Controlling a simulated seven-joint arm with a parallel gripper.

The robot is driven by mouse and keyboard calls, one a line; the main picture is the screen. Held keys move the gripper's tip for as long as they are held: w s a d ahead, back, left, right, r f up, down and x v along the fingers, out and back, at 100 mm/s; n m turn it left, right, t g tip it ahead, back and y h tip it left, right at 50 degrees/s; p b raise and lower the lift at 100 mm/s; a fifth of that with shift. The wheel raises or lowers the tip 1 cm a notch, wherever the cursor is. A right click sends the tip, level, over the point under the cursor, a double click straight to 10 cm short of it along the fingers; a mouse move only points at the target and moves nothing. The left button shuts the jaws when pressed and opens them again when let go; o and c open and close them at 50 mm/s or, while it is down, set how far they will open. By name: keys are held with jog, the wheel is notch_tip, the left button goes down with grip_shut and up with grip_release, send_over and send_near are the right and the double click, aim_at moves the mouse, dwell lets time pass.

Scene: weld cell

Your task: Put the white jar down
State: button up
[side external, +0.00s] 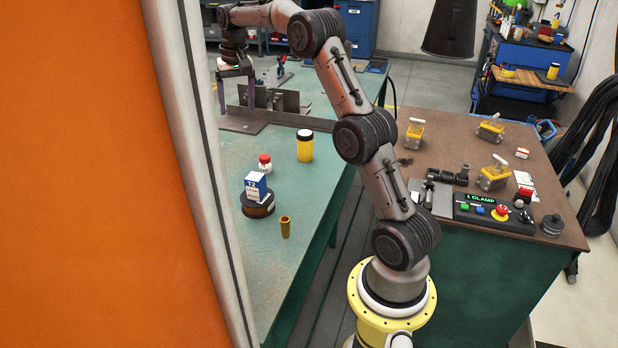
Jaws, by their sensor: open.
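A small white jar (265,168) with a red lid stands upright on the green worktable (220,155), behind a blue and white box. My gripper (236,98) is at the far end of the table, well behind the jar and apart from it. Its fingers point down, spread wide, and I see no jar between them. They are close to some upright metal plates (290,101); whether they touch cannot be told.
The box (255,184) sits on a dark round spool (258,208). A brass cup (285,229) and a yellow black-lidded jar (305,150) stand near the table's right edge. An orange panel (90,180) hides the left side. A brown-topped bench (450,150) holds clamps and a control box.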

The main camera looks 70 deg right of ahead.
jog(key=s+a+r+n+t, duration=0.1)
jog(key=s+a+r+n, duration=0.2)
jog(key=a, duration=0.4)
jog(key=s+a+r, duration=0.3)
jog(key=s+a, duration=0.3)
jog(key=s+a+r+n+t, duration=0.1)
jog(key=s+a+r+n, duration=0.2)
jog(key=a, duration=0.4)
jog(key=s+a+f+n+t, duration=0.1)
jog(key=s+a+f, duration=0.3)
jog(key=s, duration=0.5)
jog(key=s+a+f+n+t, duration=0.1)
jog(key=s+a+f, duration=0.3)
jog(key=s, duration=0.6)
jog(key=shift+a+n+y, duration=0.4)
jog(key=shift+n, duration=0.4)
